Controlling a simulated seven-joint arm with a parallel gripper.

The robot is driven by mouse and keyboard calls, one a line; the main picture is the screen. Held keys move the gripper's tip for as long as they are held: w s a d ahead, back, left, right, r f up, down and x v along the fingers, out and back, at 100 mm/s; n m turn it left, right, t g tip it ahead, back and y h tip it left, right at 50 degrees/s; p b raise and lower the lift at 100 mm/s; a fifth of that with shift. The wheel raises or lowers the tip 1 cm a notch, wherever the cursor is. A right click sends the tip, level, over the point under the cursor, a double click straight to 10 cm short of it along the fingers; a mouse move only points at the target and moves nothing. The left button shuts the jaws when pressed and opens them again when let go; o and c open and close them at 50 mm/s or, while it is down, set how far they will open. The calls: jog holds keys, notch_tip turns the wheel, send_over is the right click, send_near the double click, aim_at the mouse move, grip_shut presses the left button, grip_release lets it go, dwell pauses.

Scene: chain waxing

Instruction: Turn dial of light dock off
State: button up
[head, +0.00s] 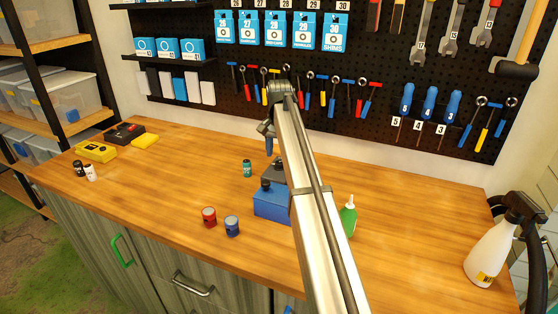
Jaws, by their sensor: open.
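A blue box (271,205) stands near the middle of the wooden bench, with a dark knob-like part (266,184) on top. A dark grey box (272,171) sits just behind it. I cannot tell for certain which item is the light dock or whether its light is on; no dial marking is readable. My silver arm crosses the view and hides the right side of both boxes. My gripper (269,146) hangs from the arm's far end, small and partly hidden, pointing down above and behind the boxes. It looks open and empty, apart from them in the picture.
Red (209,217) and blue (232,226) cans stand left of the blue box, and a small teal bottle (247,169) behind. A green bottle (349,216) is close right of my arm. A spray bottle (491,253) stands far right. The bench's left-middle is clear.

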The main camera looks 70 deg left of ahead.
aim_at(279, 162)
jog(key=shift+f, duration=1.85)
jog(key=c, duration=1)
jog(key=shift+c, duration=0.2)
